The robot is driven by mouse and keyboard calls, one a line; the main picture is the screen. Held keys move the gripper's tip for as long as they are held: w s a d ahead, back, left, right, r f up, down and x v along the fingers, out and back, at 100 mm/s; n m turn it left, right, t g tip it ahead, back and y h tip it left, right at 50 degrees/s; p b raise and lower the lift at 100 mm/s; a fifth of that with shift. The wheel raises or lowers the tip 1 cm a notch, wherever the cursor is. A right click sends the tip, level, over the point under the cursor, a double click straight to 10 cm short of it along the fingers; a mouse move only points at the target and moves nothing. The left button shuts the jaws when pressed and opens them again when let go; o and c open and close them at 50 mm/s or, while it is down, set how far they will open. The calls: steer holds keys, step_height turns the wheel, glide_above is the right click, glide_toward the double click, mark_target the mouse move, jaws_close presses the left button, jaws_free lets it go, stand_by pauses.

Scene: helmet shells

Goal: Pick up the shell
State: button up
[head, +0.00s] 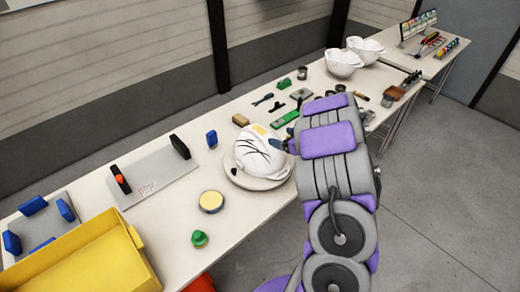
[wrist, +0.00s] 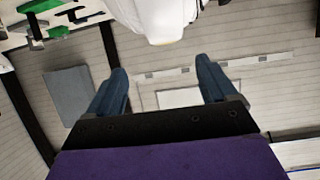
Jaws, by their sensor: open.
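A white helmet shell (head: 256,158) with black streaks and a yellow patch sits on a round pale plate (head: 238,178) on the long table. My gripper (head: 279,146) is at the shell's right side, its dark blue fingers close to it; my arm hides part of that area. In the wrist view, my gripper (wrist: 160,66) has its two blue fingers spread with nothing between them. A white rounded shell (wrist: 163,18) shows at the top, beyond the fingertips. I cannot tell whether a finger touches it.
Two white shells, the nearer (head: 342,63) and the farther (head: 366,50), stand farther along the table. A yellow bin (head: 92,262), a round yellow-topped tin (head: 211,201) and a green item (head: 199,239) lie nearer. Several tools lie behind the shell. Floor at right is clear.

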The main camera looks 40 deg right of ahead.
mark_target(263, 133)
steer(key=x, duration=0.3)
steer(key=b+x, duration=0.1)
steer(key=shift+w+a+f, duration=0.1)
steer(key=shift+w+a, duration=0.2)
steer(key=shift+a, duration=0.1)
steer(key=shift+d+x, duration=0.2)
steer(key=shift+x, duration=0.75)
steer(key=x, duration=0.1)
steer(key=b+x, duration=0.1)
steer(key=x, duration=0.2)
steer(key=shift+w+a+b, duration=0.2)
steer(key=shift+a+b, duration=0.15)
steer(key=shift+b, duration=0.05)
steer(key=shift+c, duration=0.2)
steer(key=shift+s+f, duration=0.2)
jaws_close()
